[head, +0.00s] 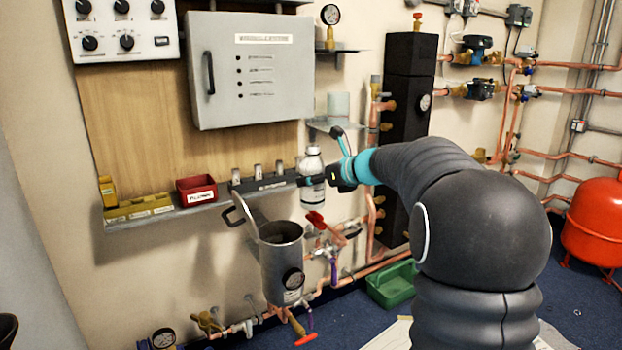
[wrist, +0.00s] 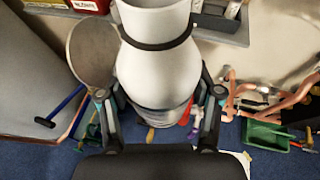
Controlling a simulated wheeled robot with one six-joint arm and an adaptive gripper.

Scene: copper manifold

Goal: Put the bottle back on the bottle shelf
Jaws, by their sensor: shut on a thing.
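A pale bottle (head: 313,196) with a rounded shoulder and a light cap stands about upright in the head view. My gripper (head: 322,181) reaches it from the right and is shut on it. In the wrist view the bottle (wrist: 155,75) fills the middle, between the two fingers of my gripper (wrist: 160,98). A dark band circles its narrower part. A small grey shelf (head: 318,124) on the wall, above the bottle, carries a pale cylinder. I cannot tell for sure whether it is the bottle shelf.
A long wall ledge (head: 163,219) holds a red bin (head: 197,189), yellow bins and a dark rack (head: 262,183). A metal pot with a gauge (head: 282,262) is below left of the bottle. Copper pipes and a tall black block (head: 408,125) stand close behind my arm.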

